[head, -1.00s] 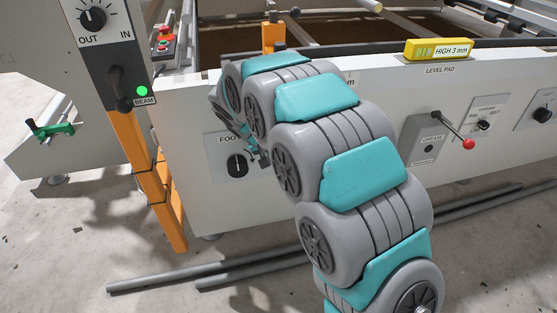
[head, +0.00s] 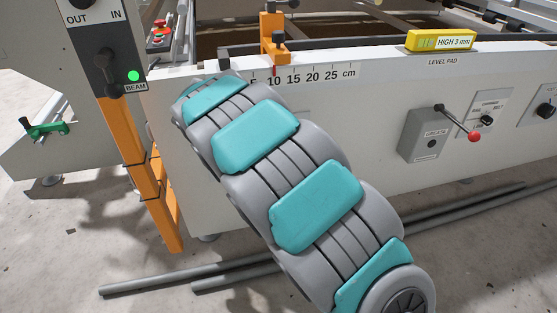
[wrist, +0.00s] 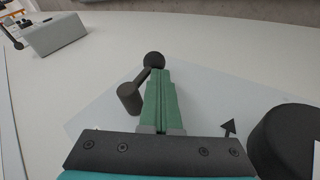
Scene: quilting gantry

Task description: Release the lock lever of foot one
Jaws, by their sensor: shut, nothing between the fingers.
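In the wrist view a small dark lever (wrist: 130,98) stands out from a pale plate (wrist: 95,118) on the white panel. It has a cylindrical grip and a short arm running to a round dark end (wrist: 153,60). My gripper (wrist: 157,74) has its green fingers shut and empty. They lie just right of the lever's grip, with their tips over or close to its round end; I cannot tell whether they touch. A large black knob (wrist: 285,138) is at the right, beside a printed black arrow. In the head view my arm hides the lever, the foot plate and my gripper.
The white beam (head: 370,115) carries a centimetre scale, an orange pointer block (head: 272,40) and a yellow HIGH 3 mm block (head: 440,41). A grey box (head: 425,135) with a red-balled lever (head: 473,136) protrudes at right. An orange post (head: 140,170) stands left; grey pipes (head: 150,282) lie on the floor.

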